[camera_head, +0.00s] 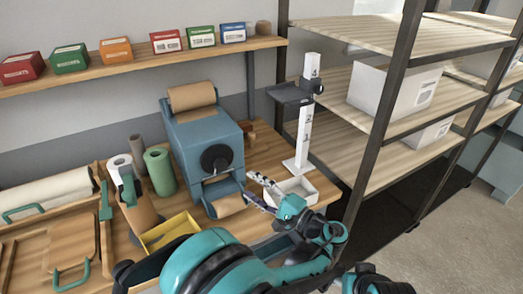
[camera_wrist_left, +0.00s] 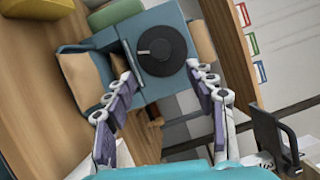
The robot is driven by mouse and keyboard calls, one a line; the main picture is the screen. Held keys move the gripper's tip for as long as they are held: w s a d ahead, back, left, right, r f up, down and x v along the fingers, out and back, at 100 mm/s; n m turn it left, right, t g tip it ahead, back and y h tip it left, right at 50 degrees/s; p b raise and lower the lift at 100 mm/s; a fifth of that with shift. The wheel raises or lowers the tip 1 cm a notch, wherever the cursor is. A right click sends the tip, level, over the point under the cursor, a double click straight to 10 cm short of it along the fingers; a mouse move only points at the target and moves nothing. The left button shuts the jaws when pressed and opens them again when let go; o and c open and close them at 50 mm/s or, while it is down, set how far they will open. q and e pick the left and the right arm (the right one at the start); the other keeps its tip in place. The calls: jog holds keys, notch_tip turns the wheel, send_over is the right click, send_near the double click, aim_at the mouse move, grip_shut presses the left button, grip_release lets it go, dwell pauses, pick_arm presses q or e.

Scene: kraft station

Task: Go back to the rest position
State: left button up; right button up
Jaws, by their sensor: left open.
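My left gripper (camera_head: 251,187) is open and empty in front of the blue kraft paper dispenser (camera_head: 205,137). In the left wrist view, the two purple-and-grey fingers of my left gripper (camera_wrist_left: 165,80) stand wide apart, with the dispenser's black round knob (camera_wrist_left: 162,50) between them in the picture. Nothing is held. My right gripper does not show.
A white tray (camera_head: 312,193) and a white numbered post (camera_head: 305,125) stand right of the gripper. A yellow bin (camera_head: 168,232) and a green roll (camera_head: 160,172) are left. A metal-framed shelf (camera_head: 375,157) bounds the right. A wall shelf (camera_head: 140,62) holds coloured boxes.

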pick_arm(q)
jog(key=s+a+f+n+g+h, duration=0.1)
jog(key=s+a+f+g+h, duration=0.15)
jog(key=a, duration=0.35)
jog(key=s+a+f+g+h, duration=0.1)
jog(key=s+a+h, duration=0.1)
jog(key=a+h, duration=0.35)
jog(key=s+a+f+n+h, duration=0.1)
jog(key=s, duration=0.1)
jog(key=s+a+f+n+g+h, duration=0.1)
jog(key=s, duration=0.2)
jog(key=s+f+n, duration=0.1)
jog(key=s+f, duration=0.1)
jog(key=s, duration=0.1)
jog(key=shift+a+h, duration=0.4)
jog(key=s+d+f+n+t+h, duration=0.1)
jog(key=s+d+n+h, duration=0.2)
jog(key=s, duration=0.3)
jog(key=shift+s+d+f+n+h, duration=0.25)
jog(key=shift+s+f+n+h, duration=0.15)
jog(key=shift+n+h, duration=0.45)
